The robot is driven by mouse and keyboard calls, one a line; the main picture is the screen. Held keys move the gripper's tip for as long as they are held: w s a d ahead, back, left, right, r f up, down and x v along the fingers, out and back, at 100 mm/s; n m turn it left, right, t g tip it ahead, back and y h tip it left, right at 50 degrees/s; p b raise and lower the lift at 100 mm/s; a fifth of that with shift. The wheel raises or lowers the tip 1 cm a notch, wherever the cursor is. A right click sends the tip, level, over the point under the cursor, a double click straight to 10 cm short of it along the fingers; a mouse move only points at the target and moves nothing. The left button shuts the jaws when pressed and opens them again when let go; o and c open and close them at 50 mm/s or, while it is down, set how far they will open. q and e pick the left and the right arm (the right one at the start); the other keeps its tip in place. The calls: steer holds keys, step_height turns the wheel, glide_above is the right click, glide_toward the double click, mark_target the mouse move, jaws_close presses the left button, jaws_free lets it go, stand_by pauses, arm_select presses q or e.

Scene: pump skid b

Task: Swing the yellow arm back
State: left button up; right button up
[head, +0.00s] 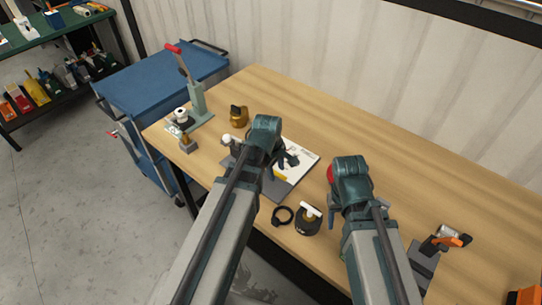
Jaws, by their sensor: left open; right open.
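A small yellow part (280,177), which may be the yellow arm, shows on a grey plate (286,190) on the wooden bench. A white sheet or panel (305,160) lies beside it. My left gripper (286,160) is over this plate, just above the yellow part in the picture, with its jaws open. Whether it touches the part cannot be told. My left wrist and forearm hide much of the plate's left side. My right gripper (334,204) is open to the right of the plate, mostly hidden by its own wrist. I see nothing held in it.
A press with a red handle (186,70) and a brass-coloured piece (239,116) stand at the bench's left. An orange-handled clamp (447,240) is right. The back bench is clear.

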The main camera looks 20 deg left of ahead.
arm_select(q)
steer(key=shift+r, duration=0.1)
step_height(320, 180, up, 9)
steer(key=s+p, duration=0.1)
steer(key=p, duration=0.8)
steer(key=shift+s+a, duration=0.3)
steer(key=shift+s, duration=0.05)
steer(key=shift+f, duration=0.2)
